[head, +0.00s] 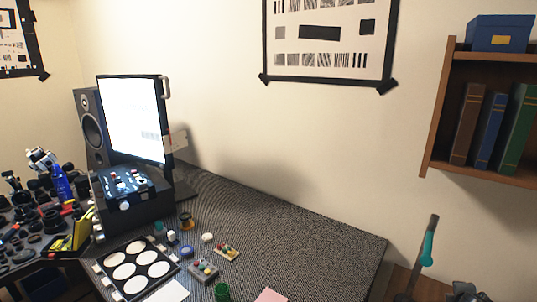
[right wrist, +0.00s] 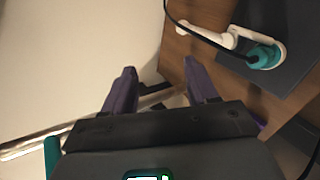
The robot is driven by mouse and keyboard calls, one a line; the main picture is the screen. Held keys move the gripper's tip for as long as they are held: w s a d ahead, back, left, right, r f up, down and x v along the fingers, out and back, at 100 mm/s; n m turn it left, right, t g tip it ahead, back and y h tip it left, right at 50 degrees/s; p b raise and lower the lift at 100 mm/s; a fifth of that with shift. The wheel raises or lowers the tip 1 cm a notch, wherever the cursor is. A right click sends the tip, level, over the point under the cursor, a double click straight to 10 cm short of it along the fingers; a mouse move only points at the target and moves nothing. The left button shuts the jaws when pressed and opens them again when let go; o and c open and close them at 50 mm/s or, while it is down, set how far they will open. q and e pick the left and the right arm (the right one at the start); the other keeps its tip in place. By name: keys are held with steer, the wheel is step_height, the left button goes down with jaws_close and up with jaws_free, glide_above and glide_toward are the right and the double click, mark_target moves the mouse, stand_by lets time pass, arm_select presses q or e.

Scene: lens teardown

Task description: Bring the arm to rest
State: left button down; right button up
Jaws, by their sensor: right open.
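My right gripper (right wrist: 160,82) shows in the right wrist view with its two purple fingers spread apart. Nothing sits between the fingertips; only a blurred dark and pale background shows behind them. In the head view I cannot make out either gripper for certain. My left gripper is not in view.
A dark textured desk (head: 320,255) has a wide clear area at its right. At its left are a monitor (head: 133,117), a tray with white discs (head: 137,268) and small parts. A wooden shelf (head: 437,110) hangs at right. A teal-and-white object (right wrist: 264,56) shows in the wrist view.

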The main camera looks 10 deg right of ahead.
steer(key=s+d+m+g+h, duration=0.1)
steer(key=s+d+m+g, duration=0.1)
steer(key=s+m+g, duration=0.65)
steer(key=s+a+f+t+y, duration=0.1)
steer(key=s+a+f, duration=0.1)
steer(key=a+f, duration=0.45)
steer(key=s+a+f+m+t+y, duration=0.1)
steer(key=s+a+f+t+y, duration=0.15)
steer(key=a, duration=0.65)
steer(key=s+a+f+t, duration=0.1)
steer(key=a+f, duration=0.4)
steer(key=a, duration=0.3)
steer(key=s+a+r+y, duration=0.1)
steer(key=s+a+y, duration=0.2)
steer(key=s+a, duration=0.6)
steer(key=s+a+r+y, duration=0.25)
steer(key=s+a, duration=0.25)
steer(key=a, duration=0.8)
step_height(320, 180, up, 44)
steer(key=p, duration=4.4)
steer(key=shift+s+a+t+y, duration=0.15)
steer(key=shift+a+t+y, duration=0.15)
steer(key=shift+a+y, duration=0.15)
steer(key=shift+f+m, duration=0.1)
steer(key=shift+m, duration=0.15)
